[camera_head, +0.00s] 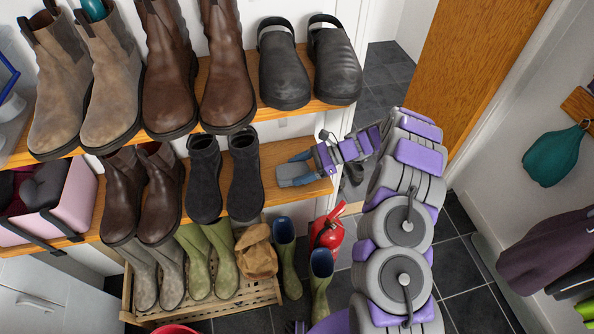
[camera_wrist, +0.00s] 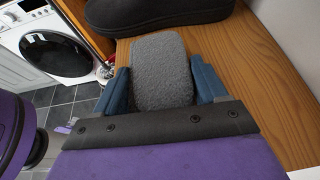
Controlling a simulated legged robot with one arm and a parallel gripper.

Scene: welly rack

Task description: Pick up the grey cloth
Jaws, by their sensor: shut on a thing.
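The grey cloth (camera_wrist: 160,62) is a fuzzy, folded pad with rounded corners. In the head view it shows as a small grey patch (camera_head: 297,175) at the right end of the middle wooden shelf (camera_wrist: 225,50). My gripper (camera_wrist: 162,84) is shut on the cloth, with one blue finger on each side of it. In the head view my gripper (camera_head: 296,170) reaches in from the right at that shelf end. The cloth's near end is hidden by the gripper body. I cannot tell whether the cloth touches the shelf.
Dark ankle boots (camera_head: 245,175) stand just left of the cloth. Black clogs (camera_head: 284,65) sit on the shelf above. A wooden door (camera_head: 478,60) is at the right.

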